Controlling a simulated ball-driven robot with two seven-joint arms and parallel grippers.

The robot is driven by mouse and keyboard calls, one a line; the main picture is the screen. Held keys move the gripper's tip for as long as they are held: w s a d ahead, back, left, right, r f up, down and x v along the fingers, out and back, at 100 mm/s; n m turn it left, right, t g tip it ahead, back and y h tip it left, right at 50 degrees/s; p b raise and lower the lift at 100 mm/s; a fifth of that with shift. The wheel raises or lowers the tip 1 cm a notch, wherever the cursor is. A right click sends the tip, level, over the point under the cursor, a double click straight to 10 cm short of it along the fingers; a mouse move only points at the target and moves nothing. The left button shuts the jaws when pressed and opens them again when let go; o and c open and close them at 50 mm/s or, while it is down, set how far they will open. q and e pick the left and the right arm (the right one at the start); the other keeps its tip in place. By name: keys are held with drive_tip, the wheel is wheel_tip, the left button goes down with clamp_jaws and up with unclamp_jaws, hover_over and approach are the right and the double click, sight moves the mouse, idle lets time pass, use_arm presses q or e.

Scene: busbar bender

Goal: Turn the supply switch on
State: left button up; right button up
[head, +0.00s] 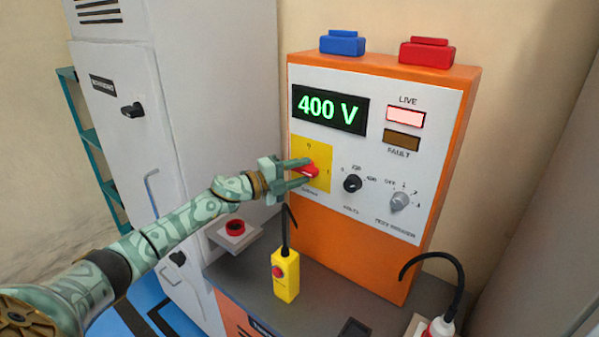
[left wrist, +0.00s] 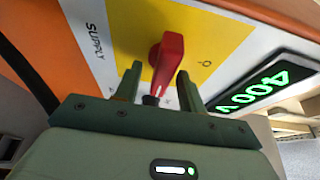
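The supply switch is a red knob (head: 311,171) on a yellow plate (head: 315,147) on the orange cabinet's white panel. Its handle lies roughly level, its right end toward the mark at the plate's right side; the O mark is above. My left gripper (head: 306,173) is at the knob, one finger above and one below. In the left wrist view the red knob (left wrist: 168,58) stands between the fingers of the left gripper (left wrist: 157,85), with visible gaps, so the gripper is open around it. The display (head: 331,109) reads 400 V. The LIVE lamp (head: 406,116) is lit. My right gripper is out of view.
The FAULT lamp (head: 402,140) looks dim amber. A black volts knob (head: 352,184) and a grey selector (head: 400,201) are to the right. A yellow pendant (head: 286,275) with a cable stands on the grey bench below. A red button (head: 235,228) is at the left.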

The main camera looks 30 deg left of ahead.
use_arm(q)
drive_tip(key=shift+s, duration=0.1)
drive_tip(key=v, duration=1.6)
drive_tip(key=shift+a+f, duration=0.15)
